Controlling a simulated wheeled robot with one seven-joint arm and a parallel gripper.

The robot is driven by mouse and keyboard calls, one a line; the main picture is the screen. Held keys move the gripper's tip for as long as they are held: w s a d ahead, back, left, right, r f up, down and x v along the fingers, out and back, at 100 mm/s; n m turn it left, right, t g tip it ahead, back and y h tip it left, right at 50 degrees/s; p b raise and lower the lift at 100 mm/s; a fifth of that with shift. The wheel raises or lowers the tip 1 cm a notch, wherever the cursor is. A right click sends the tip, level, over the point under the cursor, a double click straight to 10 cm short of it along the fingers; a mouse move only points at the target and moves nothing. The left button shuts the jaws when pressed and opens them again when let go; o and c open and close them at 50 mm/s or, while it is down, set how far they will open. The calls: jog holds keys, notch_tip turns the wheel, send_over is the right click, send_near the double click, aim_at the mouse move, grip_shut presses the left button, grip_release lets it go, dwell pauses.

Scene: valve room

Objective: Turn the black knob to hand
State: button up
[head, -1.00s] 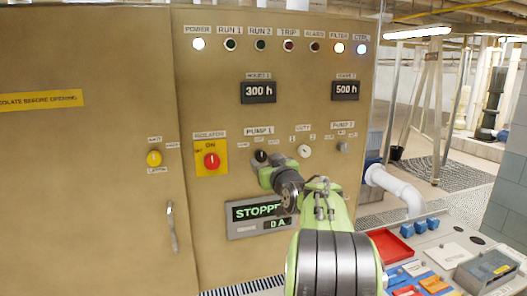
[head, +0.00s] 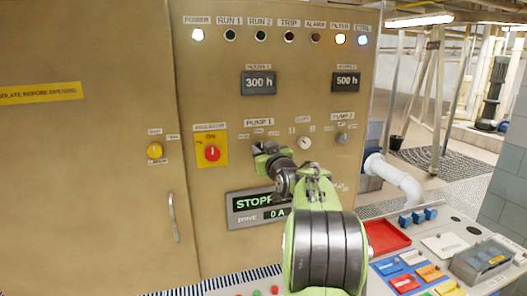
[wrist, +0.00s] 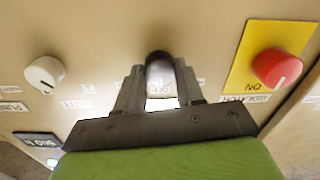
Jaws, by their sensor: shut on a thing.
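The black knob (wrist: 160,75) sits under the PUMP 1 label on the tan panel. In the wrist view it shows dark and rounded between the two fingers, one on each side of it. My gripper (head: 264,149) is shut on it. In the head view the gripper mostly covers the knob and its position marks. In the wrist view the labels stand upside down, and which mark the knob points to cannot be read.
The red isolator knob (head: 212,153) on its yellow plate is to the left. The white selector knob (head: 304,143) and the grey PUMP 2 knob (head: 342,138) are to the right. A green display (head: 254,201) reading STOPPED, partly hidden, is below. A door handle (head: 174,217) stands out at lower left.

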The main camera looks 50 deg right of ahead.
jog(key=shift+f+n+b, duration=0.1)
jog(key=shift+n+b, duration=0.2)
jog(key=shift+b, duration=0.15)
jog(key=n+b, duration=0.2)
jog(key=b, duration=0.1)
jog(key=shift+f+n+b, duration=0.1)
jog(key=shift+n+b, duration=2.25)
jog(key=shift+n, duration=0.65)
jog(key=shift+r, duration=0.2)
jog(key=o, duration=1)
jog(key=shift+o, duration=0.2)
